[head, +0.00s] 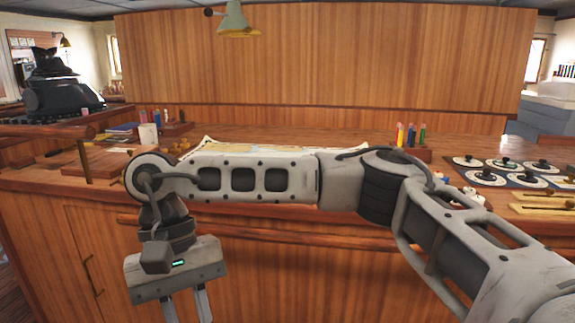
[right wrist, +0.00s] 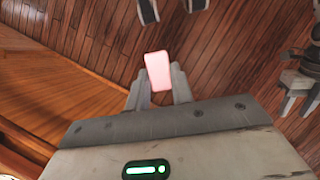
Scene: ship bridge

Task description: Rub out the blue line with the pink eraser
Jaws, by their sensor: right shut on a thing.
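My right arm reaches across the head view from the right. Its right gripper (head: 187,309) hangs down in front of the wooden cabinet, with its fingertips cut off by the lower edge. In the right wrist view the pink eraser (right wrist: 158,72) is held between the fingers, above a brown plank surface. A pale sheet (head: 215,143) lies on the counter, largely hidden behind my right arm. The blue line does not show. A grey jointed part (right wrist: 298,82) at the right edge of the wrist view may be my left gripper; its jaw state is unclear.
On the counter (head: 330,138), a white mug (head: 148,134) stands left of the sheet. A holder with coloured pens (head: 411,135) stands right of it. Several round pieces lie on a dark mat further right. A wooden rail (head: 280,237) runs along the cabinet front.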

